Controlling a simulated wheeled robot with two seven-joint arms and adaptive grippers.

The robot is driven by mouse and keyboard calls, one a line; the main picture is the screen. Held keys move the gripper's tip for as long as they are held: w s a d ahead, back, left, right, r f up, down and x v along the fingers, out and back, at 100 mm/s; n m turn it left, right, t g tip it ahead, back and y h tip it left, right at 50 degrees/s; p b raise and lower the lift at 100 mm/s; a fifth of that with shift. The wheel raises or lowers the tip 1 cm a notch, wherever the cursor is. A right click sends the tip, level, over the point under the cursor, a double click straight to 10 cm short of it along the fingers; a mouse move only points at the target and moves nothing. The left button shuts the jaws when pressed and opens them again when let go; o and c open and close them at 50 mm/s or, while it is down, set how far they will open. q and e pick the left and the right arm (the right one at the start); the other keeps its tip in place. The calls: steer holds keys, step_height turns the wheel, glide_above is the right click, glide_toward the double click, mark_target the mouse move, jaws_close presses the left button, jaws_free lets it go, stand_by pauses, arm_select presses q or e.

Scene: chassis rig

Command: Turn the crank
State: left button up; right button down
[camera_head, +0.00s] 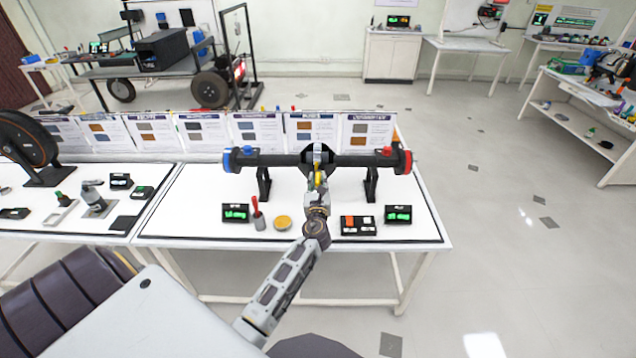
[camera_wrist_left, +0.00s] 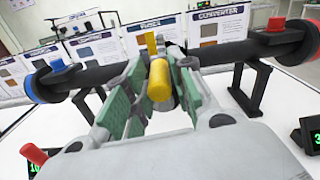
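A black axle bar (camera_head: 268,160) stands on two black supports on the white table, with a blue end at left and a red end at right. At its middle is a dark round housing; the yellow crank handle (camera_wrist_left: 159,80) sticks out from there toward me. My left gripper (camera_head: 318,180) is in front of the housing. In the left wrist view its green-padded fingers (camera_wrist_left: 160,88) stand apart, one on each side of the yellow handle. I see no clear contact with it. The crank's root is partly hidden by the fingers. My right gripper is not in view.
On the table (camera_head: 190,221) are a red-handled tool in a grey cup (camera_head: 259,220), a yellow disc (camera_head: 283,223), a parts tray (camera_head: 357,226) and two green displays (camera_head: 236,213) (camera_head: 398,215). Printed panels (camera_head: 314,131) stand close behind the axle. Open floor lies to the right.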

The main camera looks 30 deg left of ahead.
arm_select(q)
jaws_close()
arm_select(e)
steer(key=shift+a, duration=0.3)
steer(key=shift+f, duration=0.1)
